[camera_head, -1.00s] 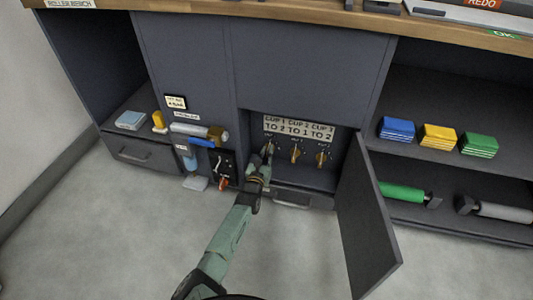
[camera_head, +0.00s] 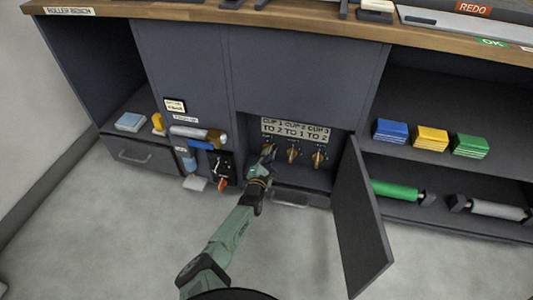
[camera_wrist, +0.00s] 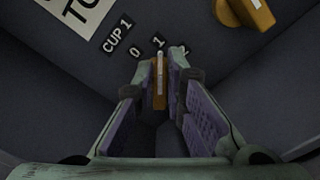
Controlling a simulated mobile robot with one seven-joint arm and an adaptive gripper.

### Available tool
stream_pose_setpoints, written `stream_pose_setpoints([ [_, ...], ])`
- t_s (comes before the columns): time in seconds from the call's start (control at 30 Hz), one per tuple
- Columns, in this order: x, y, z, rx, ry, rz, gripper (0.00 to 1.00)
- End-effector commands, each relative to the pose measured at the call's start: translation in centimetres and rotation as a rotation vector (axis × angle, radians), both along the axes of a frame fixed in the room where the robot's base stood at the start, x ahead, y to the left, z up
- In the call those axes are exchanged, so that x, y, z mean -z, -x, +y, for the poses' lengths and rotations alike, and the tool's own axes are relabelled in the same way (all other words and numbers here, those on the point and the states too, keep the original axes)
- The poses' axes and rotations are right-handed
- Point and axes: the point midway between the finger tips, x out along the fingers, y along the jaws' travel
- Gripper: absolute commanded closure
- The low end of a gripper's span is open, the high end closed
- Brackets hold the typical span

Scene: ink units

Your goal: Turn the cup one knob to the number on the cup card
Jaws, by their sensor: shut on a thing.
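The cup card (camera_head: 295,130) above the knobs reads "CUP 1 TO 2", "CUP 2 TO 1", "CUP 3 TO 2". The orange cup one knob (camera_wrist: 160,92) is between the two fingers of my gripper (camera_wrist: 160,70) in the wrist view. My gripper is shut on it. The knob's pale mark points at about the 1, with 0 to its left and 2 to its right. In the head view my gripper (camera_head: 266,160) reaches into the open cupboard and partly covers this knob. The cup two knob (camera_head: 292,155) and cup three knob (camera_head: 318,159) stand to its right.
The cupboard door (camera_head: 361,220) hangs open to the right. A panel with a red-handled switch (camera_head: 222,184) and a roller (camera_head: 198,134) are left of the cupboard. Coloured blocks and rollers lie on the right shelves. The floor in front is clear.

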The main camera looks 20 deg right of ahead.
Motion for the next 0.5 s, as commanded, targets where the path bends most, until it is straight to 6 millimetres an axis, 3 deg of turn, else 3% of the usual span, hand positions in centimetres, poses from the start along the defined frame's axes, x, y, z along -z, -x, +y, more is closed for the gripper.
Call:
stream_pose_setpoints([
  [0.5,0.67,0.22,-0.33,0.0,-0.394,-0.265,1.0],
])
